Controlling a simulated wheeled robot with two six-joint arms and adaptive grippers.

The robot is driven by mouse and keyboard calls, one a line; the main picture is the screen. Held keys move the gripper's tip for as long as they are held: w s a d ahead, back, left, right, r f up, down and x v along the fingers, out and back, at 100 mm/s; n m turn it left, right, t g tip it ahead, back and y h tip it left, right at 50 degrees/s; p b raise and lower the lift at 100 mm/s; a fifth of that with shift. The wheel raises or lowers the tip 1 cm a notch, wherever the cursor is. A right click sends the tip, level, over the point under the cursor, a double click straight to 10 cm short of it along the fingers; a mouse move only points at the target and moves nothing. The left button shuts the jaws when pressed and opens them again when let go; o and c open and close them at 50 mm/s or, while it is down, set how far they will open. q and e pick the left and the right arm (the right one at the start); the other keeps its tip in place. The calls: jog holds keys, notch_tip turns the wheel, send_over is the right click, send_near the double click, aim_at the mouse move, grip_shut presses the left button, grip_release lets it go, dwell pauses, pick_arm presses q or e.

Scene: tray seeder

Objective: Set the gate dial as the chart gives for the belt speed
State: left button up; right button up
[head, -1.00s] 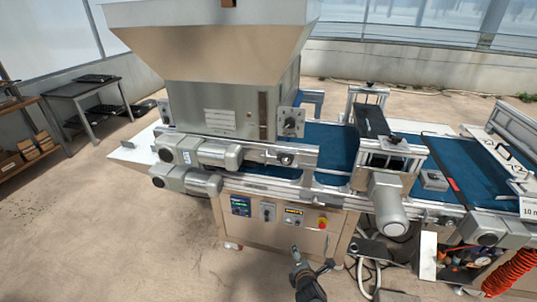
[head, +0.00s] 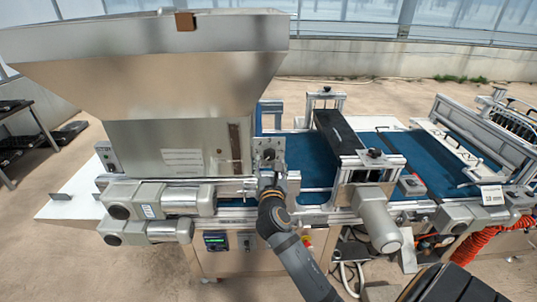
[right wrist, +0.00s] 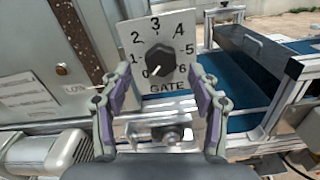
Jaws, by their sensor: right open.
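The gate dial (right wrist: 159,59) is a black round knob on a white plate marked GATE, with numbers 0 to 6. Its white mark points to the lower left, towards 0. My right gripper (right wrist: 160,80) is open, its two fingers on either side of the plate's lower part, with nothing between them gripped. In the head view my right gripper (head: 268,178) is just in front of the dial plate (head: 269,147) and hides part of it. A white printed sheet (head: 183,162) is on the hopper body; its text is too small to read. My left gripper is not in view.
The big metal hopper (head: 150,75) stands above the dial's left side. Motors (head: 165,200) stick out below it. A control panel with a lit display (head: 215,242) is underneath. The blue belt (head: 312,160) runs right, past a frame with a motor (head: 378,215).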

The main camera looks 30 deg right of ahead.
aim_at(270, 156)
jog(key=x, duration=0.4)
jog(key=shift+s+d+p, duration=0.1)
jog(key=shift+p, duration=0.2)
jog(key=shift+w, duration=0.2)
jog(key=c, duration=1.2)
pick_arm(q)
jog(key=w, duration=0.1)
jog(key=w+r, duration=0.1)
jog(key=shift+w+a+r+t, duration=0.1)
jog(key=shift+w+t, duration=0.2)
